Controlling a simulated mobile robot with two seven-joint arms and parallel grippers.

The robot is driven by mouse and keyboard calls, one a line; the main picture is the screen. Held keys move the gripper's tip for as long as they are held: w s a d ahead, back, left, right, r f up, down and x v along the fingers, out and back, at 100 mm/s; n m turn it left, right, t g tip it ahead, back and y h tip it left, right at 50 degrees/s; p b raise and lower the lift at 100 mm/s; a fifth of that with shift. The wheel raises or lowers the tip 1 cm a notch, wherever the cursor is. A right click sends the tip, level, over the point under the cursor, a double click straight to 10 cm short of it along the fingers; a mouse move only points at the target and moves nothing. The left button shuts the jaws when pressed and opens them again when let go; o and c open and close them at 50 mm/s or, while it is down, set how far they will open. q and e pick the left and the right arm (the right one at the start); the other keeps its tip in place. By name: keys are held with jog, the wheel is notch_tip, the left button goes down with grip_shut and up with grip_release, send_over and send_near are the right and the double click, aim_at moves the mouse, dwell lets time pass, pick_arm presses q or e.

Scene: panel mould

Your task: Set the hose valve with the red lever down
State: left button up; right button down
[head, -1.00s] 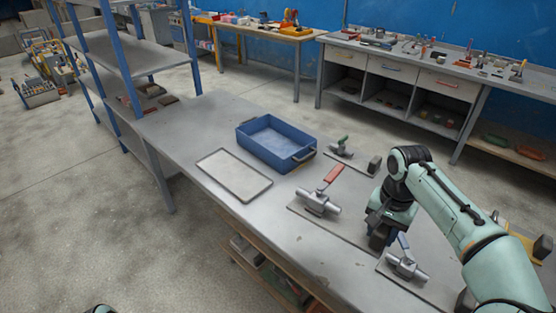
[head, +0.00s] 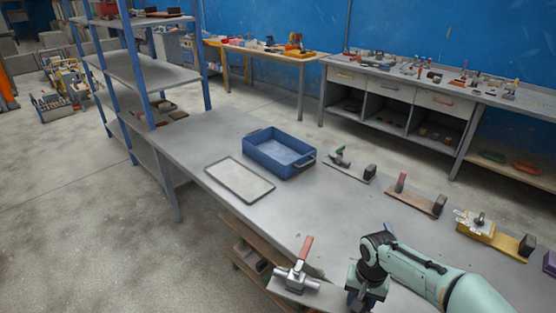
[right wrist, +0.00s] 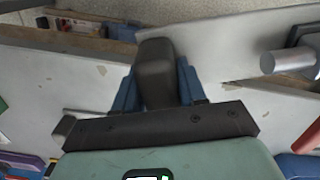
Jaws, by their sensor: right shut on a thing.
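The hose valve with the red lever (head: 297,272) sits on a grey plate at the table's near edge in the head view. Its red lever points up, tilted slightly. My right gripper (head: 362,298) is shut on the dark block at the plate's other end. In the right wrist view my gripper's blue fingers (right wrist: 156,88) close on both sides of this dark block (right wrist: 155,72). The valve's metal pipe (right wrist: 290,62) shows at the right there. I cannot tell how high the plate is above the table. My left gripper is out of view.
A blue bin (head: 253,152) and a flat pale tray (head: 240,180) stand on the table (head: 205,142). Other valve plates, with a green lever (head: 341,157), a dark red lever (head: 400,183) and a yellow base (head: 475,228), stand farther back. The table middle is clear.

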jog(key=s+a+f+n, duration=0.1)
jog(key=a+f, duration=0.3)
jog(key=f, duration=0.8)
jog(key=s+a+f+n, duration=0.2)
jog(key=a+f+n, duration=0.1)
jog(key=f, duration=0.9)
jog(key=shift+a+f+n, duration=0.35)
jog(key=shift+f+n, duration=0.05)
jog(key=shift+n, duration=0.4)
